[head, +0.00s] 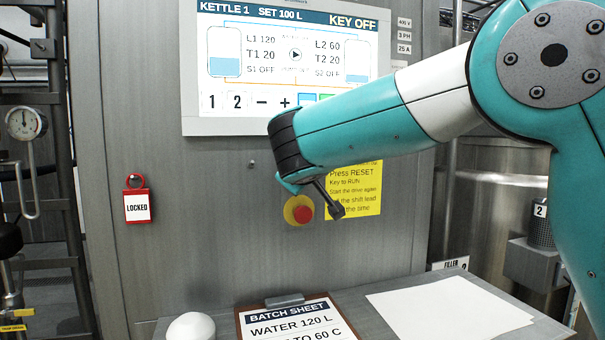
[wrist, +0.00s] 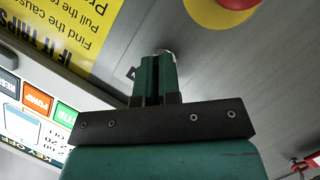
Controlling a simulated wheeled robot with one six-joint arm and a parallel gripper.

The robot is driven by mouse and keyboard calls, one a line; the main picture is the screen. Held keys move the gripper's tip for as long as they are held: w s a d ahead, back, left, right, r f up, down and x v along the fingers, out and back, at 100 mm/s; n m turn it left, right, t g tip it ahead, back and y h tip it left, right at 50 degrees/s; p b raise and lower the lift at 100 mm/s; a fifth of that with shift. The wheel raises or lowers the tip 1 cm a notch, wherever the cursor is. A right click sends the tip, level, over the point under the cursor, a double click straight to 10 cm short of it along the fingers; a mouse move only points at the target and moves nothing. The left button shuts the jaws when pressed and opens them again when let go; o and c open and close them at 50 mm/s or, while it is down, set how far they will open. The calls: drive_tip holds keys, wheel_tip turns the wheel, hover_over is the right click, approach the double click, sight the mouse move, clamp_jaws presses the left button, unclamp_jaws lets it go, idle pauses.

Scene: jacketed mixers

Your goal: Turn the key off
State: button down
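The key switch sits on the grey cabinet front. In the wrist view its round metal rim (wrist: 164,51) shows just past my fingertips. The key itself is hidden between the fingers. My gripper (wrist: 157,62) has its two teal fingers close together with only a thin slot between them, shut on the key at the panel. In the head view my arm hides the key switch and the fingers; only a dark part of my gripper shows below the arm's end. The screen (head: 290,55) above reads KEY OFF.
A red stop button (head: 302,213) on a yellow disc is close to my gripper; it also shows in the wrist view (wrist: 238,3). A yellow notice (head: 365,203) is beside it. A red LOCKED tag (head: 137,203) hangs at left. A clipboard (head: 285,301) lies on the shelf below.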

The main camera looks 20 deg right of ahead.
drive_tip(key=c, duration=1.3)
unclamp_jaws()
drive_tip(key=b+v, duration=0.4)
drive_tip(key=v, duration=1.3)
drive_tip(key=shift+s+r, duration=0.15)
drive_tip(key=shift+s, duration=0.1)
drive_tip(key=s+d+f+n+g+y, duration=0.1)
drive_tip(key=s+f+g+y, duration=0.15)
drive_tip(key=f, duration=0.55)
drive_tip(key=s+f+g+y, duration=0.2)
drive_tip(key=f+g+y, duration=0.15)
drive_tip(key=f, duration=0.55)
drive_tip(key=s+f+g+y, duration=0.1)
drive_tip(key=s+f+g, duration=0.1)
drive_tip(key=s, duration=0.4)
drive_tip(key=s+f+g, duration=0.3)
drive_tip(key=s+f, duration=0.1)
drive_tip(key=s, duration=0.2)
drive_tip(key=s+f+g+y, duration=0.1)
drive_tip(key=s+f+g, duration=0.2)
drive_tip(key=s, duration=0.3)
drive_tip(key=shift+s+a+f+y, duration=0.2)
drive_tip(key=shift+s+f+y, duration=0.1)
drive_tip(key=shift+f, duration=0.1)
